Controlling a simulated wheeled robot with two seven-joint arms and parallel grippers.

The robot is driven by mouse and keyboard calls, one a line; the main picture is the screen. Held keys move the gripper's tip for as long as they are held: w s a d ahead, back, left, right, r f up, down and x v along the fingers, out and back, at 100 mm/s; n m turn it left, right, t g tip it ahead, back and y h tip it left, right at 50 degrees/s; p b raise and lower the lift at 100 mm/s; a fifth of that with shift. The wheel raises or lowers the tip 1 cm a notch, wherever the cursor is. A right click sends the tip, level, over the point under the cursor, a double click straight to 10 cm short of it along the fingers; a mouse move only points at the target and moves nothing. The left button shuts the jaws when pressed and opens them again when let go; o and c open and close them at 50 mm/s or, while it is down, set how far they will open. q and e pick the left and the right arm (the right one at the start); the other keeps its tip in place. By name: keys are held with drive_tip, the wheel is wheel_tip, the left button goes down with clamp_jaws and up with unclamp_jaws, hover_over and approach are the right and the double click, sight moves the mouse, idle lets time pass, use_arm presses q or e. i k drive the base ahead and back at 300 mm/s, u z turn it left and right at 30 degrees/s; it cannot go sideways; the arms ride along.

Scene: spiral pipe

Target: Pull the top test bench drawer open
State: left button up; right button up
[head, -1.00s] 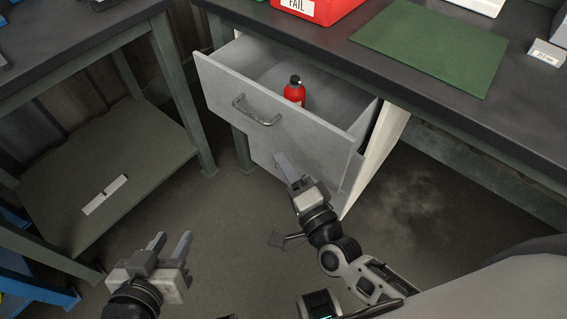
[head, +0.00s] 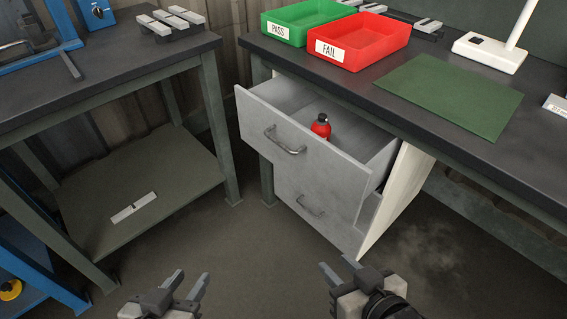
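The top drawer (head: 308,142) of the test bench stands pulled out, with its grey front and curved metal handle (head: 284,143) facing me. A red bottle with a black cap (head: 321,127) stands inside it. The lower drawer (head: 312,199) beneath it, with its own handle, looks shut. My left gripper (head: 191,284) is at the bottom left of centre, fingers apart and empty, well away from the drawers. My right gripper (head: 338,270) is below the drawer unit in the picture, fingers apart and empty, touching neither handle.
On the bench top (head: 350,67) are a green PASS tray (head: 298,22), a red FAIL tray (head: 361,42), a green mat (head: 452,95) and a white lamp base (head: 490,53). A side table with a lower shelf (head: 140,190) stands left. The floor before the drawers is clear.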

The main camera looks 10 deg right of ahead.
sight(276, 116)
drive_tip(key=z, duration=0.25)
drive_tip(key=k, duration=0.2)
drive_tip(key=u, duration=1.45)
drive_tip(key=i, duration=0.6)
drive_tip(key=z, duration=1.25)
